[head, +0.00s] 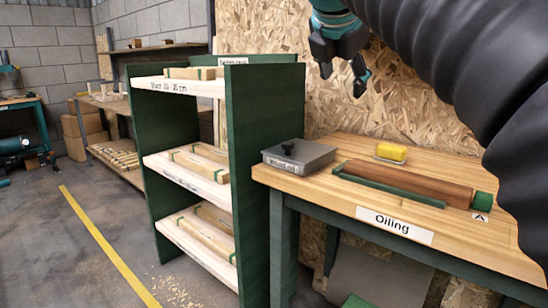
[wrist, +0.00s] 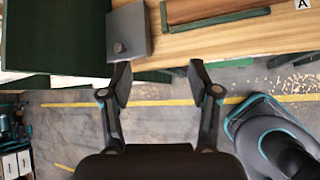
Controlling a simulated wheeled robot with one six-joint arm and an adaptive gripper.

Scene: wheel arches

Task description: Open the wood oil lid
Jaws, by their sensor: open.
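The wood oil box is a flat grey box (head: 299,158) with a label on its front and a dark knob (head: 288,147) on its lid. It sits at the left end of the oiling table (head: 375,212), and the lid looks shut. The box (wrist: 132,28) and its round knob (wrist: 119,47) also show in the wrist view, upper left of centre. My gripper (head: 343,80) is open and empty, held above the table and apart from the box. In the wrist view my gripper (wrist: 158,82) has its fingers spread, with floor between them.
A green shelf rack (head: 250,170) with wooden pieces stands directly left of the table and rises above it. A brown wooden piece (head: 410,184) with green edging lies on the table, with a yellow block (head: 391,152) behind it. An OSB wall (head: 290,30) stands behind. Floor is open at left.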

